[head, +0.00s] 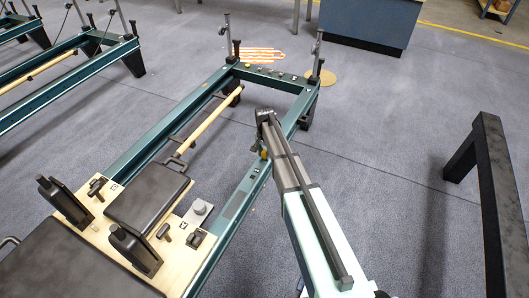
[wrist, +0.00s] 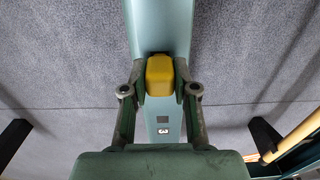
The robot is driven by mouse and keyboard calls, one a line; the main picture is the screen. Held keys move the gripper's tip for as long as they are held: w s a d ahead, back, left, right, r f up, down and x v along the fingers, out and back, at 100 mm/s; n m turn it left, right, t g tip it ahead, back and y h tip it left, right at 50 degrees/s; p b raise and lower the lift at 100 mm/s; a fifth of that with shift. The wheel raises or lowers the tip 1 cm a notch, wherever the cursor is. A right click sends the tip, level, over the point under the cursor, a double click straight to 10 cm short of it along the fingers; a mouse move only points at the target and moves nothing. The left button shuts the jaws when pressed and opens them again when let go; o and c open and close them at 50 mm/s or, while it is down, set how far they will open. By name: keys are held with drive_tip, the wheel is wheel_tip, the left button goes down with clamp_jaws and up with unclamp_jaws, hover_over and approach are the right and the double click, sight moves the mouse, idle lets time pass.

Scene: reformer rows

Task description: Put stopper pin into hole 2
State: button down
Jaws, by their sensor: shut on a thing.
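My gripper (wrist: 160,90) is shut on the yellow stopper pin (wrist: 160,75), whose yellow head shows between the two fingers in the wrist view. The pin's lower end is hidden. The pin is over the teal side rail (wrist: 161,18) of the reformer. A dark square hole (wrist: 162,119) lies in the rail just below the pin in the wrist view, with a small white label (wrist: 163,131) that looks like a 3. In the head view my gripper (head: 263,148) is over the right rail (head: 234,207), and a bit of the yellow pin (head: 263,155) shows. Hole 2 cannot be made out.
The reformer's carriage (head: 147,200) with black shoulder rests (head: 130,246) lies to the left. A wooden bar (head: 210,122) runs inside the frame. Upright posts (head: 317,55) stand at the far end. A black frame (head: 484,150) stands at right, with clear floor between.

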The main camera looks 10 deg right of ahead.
sight(265, 151)
drive_tip(key=shift+f, duration=0.5)
drive_tip(key=c, duration=0.8)
unclamp_jaws()
drive_tip(key=shift+r, duration=0.1)
wheel_tip(265, 151, up, 12)
drive_tip(key=shift+f, duration=0.1)
